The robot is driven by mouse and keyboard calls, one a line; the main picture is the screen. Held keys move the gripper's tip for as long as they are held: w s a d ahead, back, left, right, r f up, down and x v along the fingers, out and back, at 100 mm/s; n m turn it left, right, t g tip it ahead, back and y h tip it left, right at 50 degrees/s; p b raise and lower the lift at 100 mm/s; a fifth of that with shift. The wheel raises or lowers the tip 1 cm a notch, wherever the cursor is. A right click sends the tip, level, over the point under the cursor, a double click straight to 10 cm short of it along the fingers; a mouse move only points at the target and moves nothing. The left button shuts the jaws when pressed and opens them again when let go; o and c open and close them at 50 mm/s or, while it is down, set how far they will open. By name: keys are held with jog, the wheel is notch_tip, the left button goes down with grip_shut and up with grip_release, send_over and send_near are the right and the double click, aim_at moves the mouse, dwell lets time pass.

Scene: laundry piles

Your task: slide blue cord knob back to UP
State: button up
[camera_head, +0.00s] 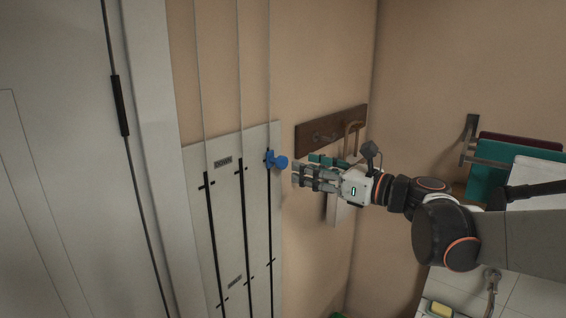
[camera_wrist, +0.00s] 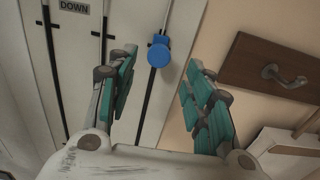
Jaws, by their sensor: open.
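The blue knob (camera_head: 280,161) sits near the top end of the rightmost black slot on the pale wall panel (camera_head: 228,200). It also shows in the wrist view (camera_wrist: 159,54), beyond and between the fingertips. My gripper (camera_head: 303,170) is open, just right of the knob, with a visible gap in the head view. The teal-padded fingers (camera_wrist: 160,66) stand on either side of the knob's line in the wrist view, touching nothing. A label reading DOWN (camera_wrist: 74,6) shows left of the knob. A lower label (camera_head: 235,281) is too small to read.
A dark wooden hook rack (camera_head: 331,130) is on the wall close behind my gripper, with something pale hanging from it. A rail with folded cloths (camera_head: 495,170) is at the right. A white door (camera_head: 60,160) stands left. Thin cords (camera_head: 239,70) run up from the panel.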

aim_at(285, 162)
jog(key=x, duration=0.8)
jog(key=shift+a, duration=0.2)
jog(key=shift+w, duration=0.1)
grip_shut()
